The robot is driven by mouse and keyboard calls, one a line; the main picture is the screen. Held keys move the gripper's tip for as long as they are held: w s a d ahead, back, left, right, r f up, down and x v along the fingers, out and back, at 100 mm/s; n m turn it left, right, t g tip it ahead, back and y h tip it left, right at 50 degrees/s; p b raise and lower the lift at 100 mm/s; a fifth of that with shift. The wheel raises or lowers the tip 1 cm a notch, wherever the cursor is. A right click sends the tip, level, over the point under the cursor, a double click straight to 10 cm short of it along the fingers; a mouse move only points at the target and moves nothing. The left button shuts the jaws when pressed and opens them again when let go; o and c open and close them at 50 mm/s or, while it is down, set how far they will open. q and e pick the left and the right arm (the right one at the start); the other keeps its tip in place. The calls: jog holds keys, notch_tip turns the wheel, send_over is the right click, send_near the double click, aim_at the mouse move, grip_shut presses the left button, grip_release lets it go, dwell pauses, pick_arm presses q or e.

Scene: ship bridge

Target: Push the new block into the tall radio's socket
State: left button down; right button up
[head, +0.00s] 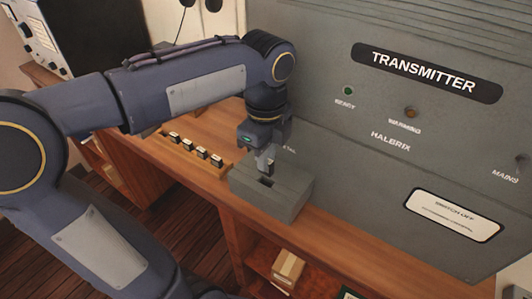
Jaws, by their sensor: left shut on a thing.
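The tall radio is the grey cabinet (365,165) marked TRANSMITTER. A grey box (285,203) at its foot, on the wooden counter, has a dark socket opening (266,182) in its top. My left gripper (265,168) points down just above this opening. It is shut on a small block, mostly hidden by the fingers. I cannot tell whether the block touches the socket's edge. My right gripper is not in view.
A wooden strip holding several small dark-and-white blocks (196,149) lies on the counter left of the box. A small carton (287,268) sits on the shelf below. Another equipment case (62,35) stands at the upper left. The counter (345,243) right of the box is clear.

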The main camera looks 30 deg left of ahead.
pick_arm(q)
jog(key=shift+f, duration=0.35)
jog(key=shift+f+b, duration=0.6)
jog(key=shift+f, duration=1.3)
dwell(4.9)
jog(key=c, duration=1.3)
grip_release()
jog(key=shift+c, duration=0.2)
